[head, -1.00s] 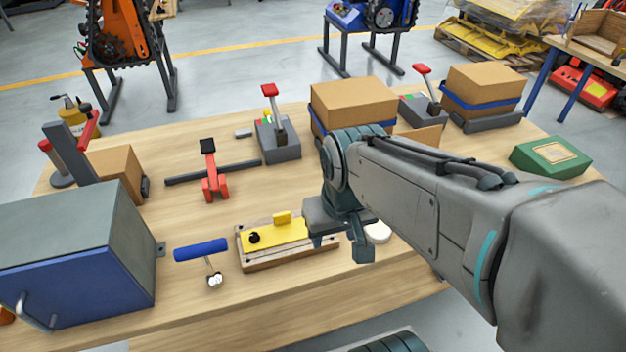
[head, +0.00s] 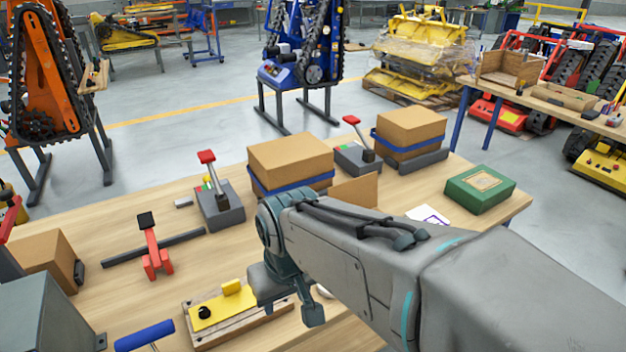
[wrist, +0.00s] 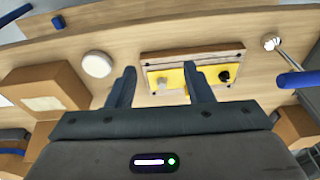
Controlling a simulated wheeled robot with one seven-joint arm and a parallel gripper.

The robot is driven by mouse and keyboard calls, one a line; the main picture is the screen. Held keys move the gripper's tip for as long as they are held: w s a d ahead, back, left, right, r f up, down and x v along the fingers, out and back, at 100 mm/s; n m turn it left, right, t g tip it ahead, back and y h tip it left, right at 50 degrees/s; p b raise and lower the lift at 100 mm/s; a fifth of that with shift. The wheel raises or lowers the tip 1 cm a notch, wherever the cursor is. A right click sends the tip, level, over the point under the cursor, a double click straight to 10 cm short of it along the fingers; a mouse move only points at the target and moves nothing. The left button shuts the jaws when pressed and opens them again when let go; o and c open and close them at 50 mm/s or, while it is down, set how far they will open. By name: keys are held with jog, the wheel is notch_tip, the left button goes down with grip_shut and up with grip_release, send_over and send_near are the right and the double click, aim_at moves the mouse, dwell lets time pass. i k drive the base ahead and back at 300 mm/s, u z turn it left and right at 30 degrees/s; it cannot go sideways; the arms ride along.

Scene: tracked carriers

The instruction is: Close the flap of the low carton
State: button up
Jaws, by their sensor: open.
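A brown cardboard panel (head: 356,191) stands up behind my arm in the head view and looks like the raised flap of the low carton. My arm hides most of what is below it. In the wrist view a low brown carton (wrist: 62,80) with a pale patch shows at the left, apart from my fingers. My gripper (head: 290,308) is open and empty. It points down over the table near the yellow plate on a wooden board (head: 222,310). The wrist view shows the two fingers (wrist: 160,87) spread, with the yellow plate beyond them.
Two strapped boxes (head: 290,160) (head: 408,130), lever units (head: 220,205) and a green box (head: 480,189) stand along the back. A white disc (wrist: 97,64) lies between carton and board. A red clamp (head: 155,262) and blue-handled tool (head: 145,335) are left.

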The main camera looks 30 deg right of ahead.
aim_at(362, 190)
jog(key=u, duration=1.7)
jog(key=k, duration=1.3)
jog(key=z, duration=1.65)
jog(key=i, duration=1)
